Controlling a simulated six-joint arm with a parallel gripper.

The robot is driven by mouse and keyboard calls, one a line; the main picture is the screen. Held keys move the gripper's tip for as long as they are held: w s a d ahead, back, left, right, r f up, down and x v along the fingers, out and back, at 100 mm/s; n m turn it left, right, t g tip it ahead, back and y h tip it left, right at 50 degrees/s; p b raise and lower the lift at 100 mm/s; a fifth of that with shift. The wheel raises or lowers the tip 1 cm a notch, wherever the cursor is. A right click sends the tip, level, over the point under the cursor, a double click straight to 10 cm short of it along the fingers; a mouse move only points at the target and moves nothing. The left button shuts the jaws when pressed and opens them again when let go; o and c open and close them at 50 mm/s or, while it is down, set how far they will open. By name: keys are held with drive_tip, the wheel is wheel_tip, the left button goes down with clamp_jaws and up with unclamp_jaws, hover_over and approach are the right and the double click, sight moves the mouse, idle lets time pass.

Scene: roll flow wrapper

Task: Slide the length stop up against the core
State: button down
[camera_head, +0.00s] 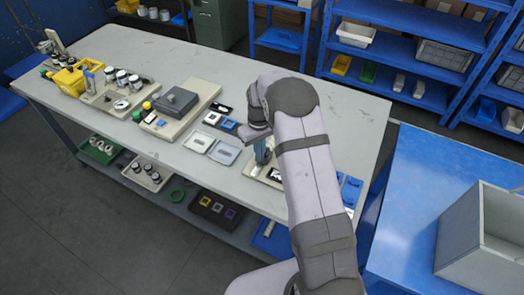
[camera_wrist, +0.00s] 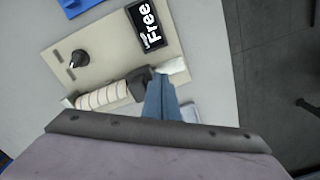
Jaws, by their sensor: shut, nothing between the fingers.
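A beige fixture board (camera_wrist: 92,50) lies on the bench in the wrist view. A cream roll with thin brown stripes, apparently the core (camera_wrist: 103,96), lies along its lower edge. A dark block, apparently the length stop (camera_wrist: 138,77), sits at the roll's right end; I cannot tell whether they touch. My gripper (camera_wrist: 158,82) has blue fingers, shut and empty, just right of the dark block. Their contact with it is unclear. In the head view my gripper (camera_head: 262,154) is low over the board, and my arm hides much of the fixture.
The board carries a black knob (camera_wrist: 80,58) and a black label reading "Free" (camera_wrist: 147,25). A pale end support (camera_wrist: 173,67) stands beyond the fingers. On the bench, pale trays (camera_head: 211,147) and a grey-lidded fixture (camera_head: 177,103) stand to the left.

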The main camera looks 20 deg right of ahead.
drive_tip(key=shift+w+r+p, duration=0.15)
drive_tip(key=shift+r+p, duration=0.65)
drive_tip(key=shift+r, duration=0.6)
drive_tip(key=shift+r+p, duration=1.45)
drive_tip(key=shift+r, duration=0.6)
drive_tip(key=s+a+f+m+g, duration=0.1)
drive_tip(key=s+f+m, duration=0.1)
drive_tip(key=s, duration=0.7)
drive_tip(key=s+a+f+m+g, duration=0.1)
drive_tip(key=s+f+m+g, duration=0.1)
drive_tip(key=s, duration=0.7)
drive_tip(key=s+a+r, duration=0.2)
drive_tip(key=s+r, duration=0.6)
drive_tip(key=s, duration=0.5)
drive_tip(key=w+r+n+t, duration=0.1)
drive_tip(key=w+r+t, duration=0.2)
drive_tip(key=r, duration=0.2)
drive_tip(key=shift+a, duration=0.15)
